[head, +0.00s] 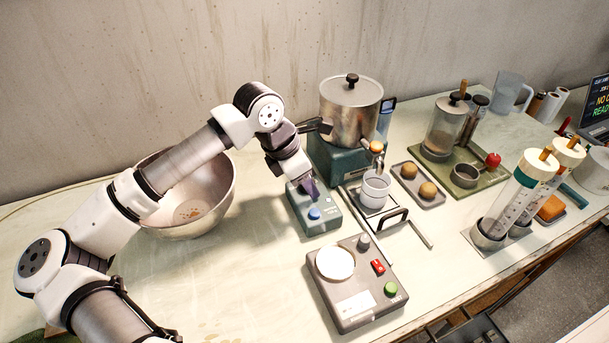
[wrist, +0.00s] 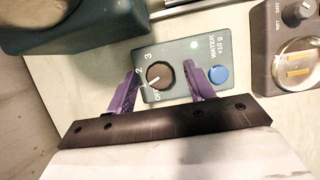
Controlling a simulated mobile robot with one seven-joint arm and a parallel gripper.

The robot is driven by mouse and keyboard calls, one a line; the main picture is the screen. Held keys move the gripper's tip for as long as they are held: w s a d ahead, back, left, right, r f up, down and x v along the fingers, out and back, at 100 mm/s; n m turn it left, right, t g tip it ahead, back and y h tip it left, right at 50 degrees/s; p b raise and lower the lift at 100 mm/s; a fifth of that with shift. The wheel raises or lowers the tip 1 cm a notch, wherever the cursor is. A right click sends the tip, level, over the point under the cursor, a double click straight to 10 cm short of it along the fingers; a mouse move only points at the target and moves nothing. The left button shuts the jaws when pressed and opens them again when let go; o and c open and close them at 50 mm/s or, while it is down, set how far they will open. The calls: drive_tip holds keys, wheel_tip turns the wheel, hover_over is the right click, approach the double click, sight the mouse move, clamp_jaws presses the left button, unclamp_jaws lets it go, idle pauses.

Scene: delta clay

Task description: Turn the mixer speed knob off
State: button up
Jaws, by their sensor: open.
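The knob (wrist: 160,75) is dark and round with a white pointer line, on a small teal control box (wrist: 180,50). Marks 3 and 2 and an OFF-like label surround it. The pointer slants toward the lower left; I cannot read its exact setting. My gripper (wrist: 161,76) is open, with one purple finger on each side of the knob and small gaps showing. Whether the fingertips reach down to knob height is unclear. In the head view the gripper (head: 309,188) is over the box (head: 326,221), hiding the knob.
A blue button (wrist: 218,75) sits beside the right finger. A grey device (head: 349,308) with its own knob (head: 363,242) stands in front. A metal bowl (head: 212,221) is at left, behind my arm. A teal machine with a metal pot (head: 349,105) stands close behind the box.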

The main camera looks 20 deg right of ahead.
drive_tip(key=c, duration=1)
drive_tip(key=shift+o, duration=0.2)
drive_tip(key=shift+f+b, duration=0.15)
drive_tip(key=shift+b, duration=0.5)
drive_tip(key=shift+f+n+t+b, duration=0.25)
drive_tip(key=shift+n+b, duration=0.45)
drive_tip(key=shift+b, duration=0.45)
drive_tip(key=n+t+b, duration=0.1)
drive_tip(key=n+b, duration=0.1)
drive_tip(key=b, duration=0.2)
drive_tip(key=shift+s+y, duration=0.1)
drive_tip(key=shift+y, duration=0.2)
drive_tip(key=n+t+b, duration=0.1)
drive_tip(key=n+b, duration=0.2)
drive_tip(key=b, duration=0.2)
drive_tip(key=shift+r, duration=0.1)
drive_tip(key=n+b, duration=0.1)
drive_tip(key=n+y+b, duration=0.1)
drive_tip(key=b, duration=0.1)
drive_tip(key=shift+s+d+r+n+t, duration=0.1)
drive_tip(key=shift+s+r+n+t, duration=0.1)
drive_tip(key=shift+n+t, duration=0.1)
drive_tip(key=shift+r, duration=0.1)
